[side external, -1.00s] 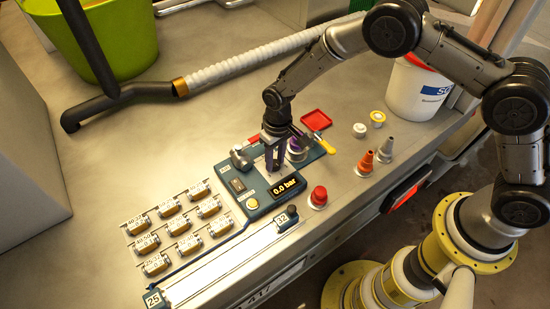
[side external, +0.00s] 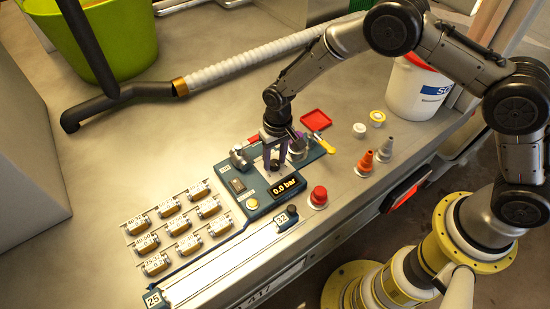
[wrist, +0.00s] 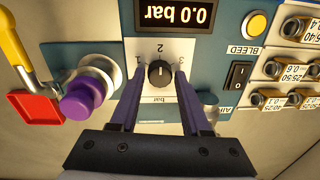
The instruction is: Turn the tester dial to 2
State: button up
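The tester (side external: 228,177) is a blue panel with a display reading 0.0 bar (side external: 288,184). The display also shows at the top of the wrist view (wrist: 177,14). The small black dial (wrist: 160,74) sits on a white plate marked 1, 2 and 3, upside down in the wrist view. Its faint pointer mark is too small to read surely. My gripper (wrist: 161,83) has its two purple fingers open, one on each side of the dial, with small gaps seemingly left. In the side view my gripper (side external: 275,165) points down over the panel and hides the dial.
A purple knob (wrist: 82,101) and yellow-handled lever (wrist: 18,50) are beside the dial. A black rocker switch (wrist: 238,75) and yellow BLEED button (wrist: 256,24) are on the other side.

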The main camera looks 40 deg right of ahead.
aim_at(277, 161)
jog(key=shift+o, duration=1.2)
notch_tip(277, 161, up, 14)
jog(key=shift+d+f, duration=0.15)
jog(key=shift+d, duration=0.25)
